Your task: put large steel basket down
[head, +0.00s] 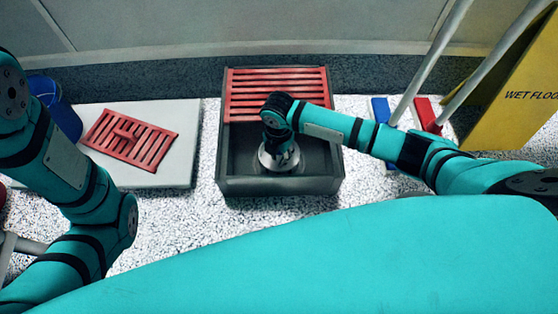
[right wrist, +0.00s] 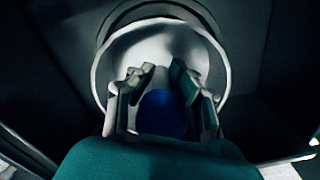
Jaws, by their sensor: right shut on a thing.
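The large steel basket (head: 266,160) is a round, pale metal vessel inside the dark grey box in the head view, mostly covered by my right gripper (head: 282,150). In the right wrist view the basket (right wrist: 104,62) shows as a bright round rim with a pale inside. The fingers of my right gripper (right wrist: 160,85) point down into the rim, on both sides of a dark blue round part (right wrist: 165,113). The gripper is shut on the basket; the exact contact is hard to see. Whether the basket touches the box floor cannot be told. My left gripper is out of view.
The dark grey box (head: 279,187) has a red slatted grate (head: 278,86) over its back half. Another red grate (head: 130,136) lies on a pale slab (head: 176,172) at left. A blue bucket (head: 59,112) and a yellow sign (head: 520,98) stand at the sides.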

